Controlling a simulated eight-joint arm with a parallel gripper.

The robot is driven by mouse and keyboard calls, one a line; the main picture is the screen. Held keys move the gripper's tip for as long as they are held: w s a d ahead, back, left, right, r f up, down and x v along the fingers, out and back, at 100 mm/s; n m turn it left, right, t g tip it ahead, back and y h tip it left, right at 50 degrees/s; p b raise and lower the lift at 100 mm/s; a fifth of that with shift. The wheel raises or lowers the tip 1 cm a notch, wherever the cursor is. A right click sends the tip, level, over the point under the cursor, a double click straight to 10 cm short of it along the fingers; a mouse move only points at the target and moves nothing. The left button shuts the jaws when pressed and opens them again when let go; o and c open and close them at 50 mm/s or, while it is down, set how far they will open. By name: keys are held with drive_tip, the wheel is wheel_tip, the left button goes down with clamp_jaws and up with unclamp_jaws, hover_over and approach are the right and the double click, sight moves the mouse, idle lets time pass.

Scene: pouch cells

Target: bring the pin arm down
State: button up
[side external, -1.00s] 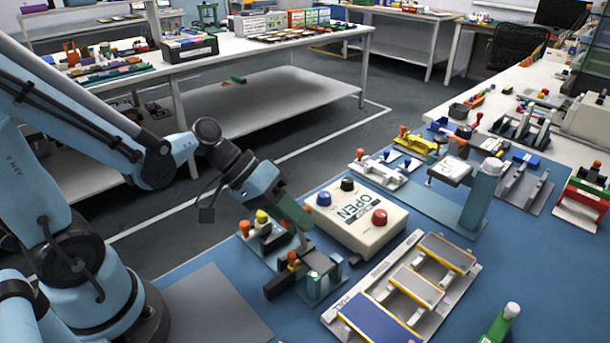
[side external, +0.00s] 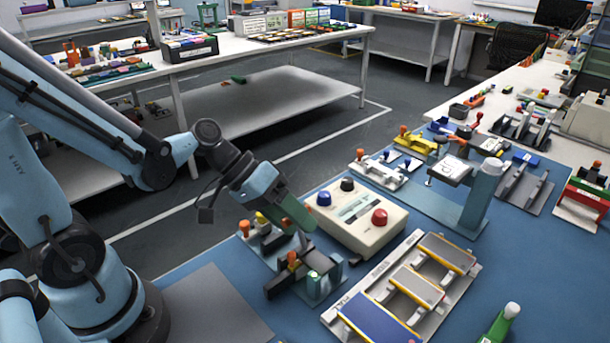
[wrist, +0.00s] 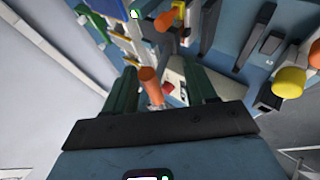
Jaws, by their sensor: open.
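My gripper (side external: 304,238) points down over a fixture (side external: 285,283) with dark bars and several coloured knobs on the blue mat. In the wrist view the two dark green fingers of my gripper (wrist: 162,92) stand apart, and an orange knob (wrist: 150,84) shows between them. I cannot tell whether either finger touches it. In the side view one orange knob (side external: 292,259) is just left of my fingertips, and another orange knob (side external: 244,228) is farther left. Which part of the fixture is the pin arm I cannot tell for sure.
A cream box (side external: 356,226) with blue, black and red buttons stands right behind my gripper. A white rack (side external: 376,318) with several flat cells lies to the right. A teal stand (side external: 478,200) rises farther back. A grey plate (side external: 215,305) lies bare at front left.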

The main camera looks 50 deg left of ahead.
drive_tip(key=shift+a+r, duration=0.1)
drive_tip(key=v, duration=1.2)
drive_tip(key=w+f+y, duration=0.1)
drive_tip(key=y, duration=0.1)
drive_tip(key=w+f+m+t+y, duration=0.1)
drive_tip(key=y, duration=0.2)
drive_tip(key=w+f+t+y, duration=0.1)
drive_tip(key=y, duration=0.1)
drive_tip(key=shift+f+m+y, duration=0.2)
drive_tip(key=shift+m+y, duration=0.2)
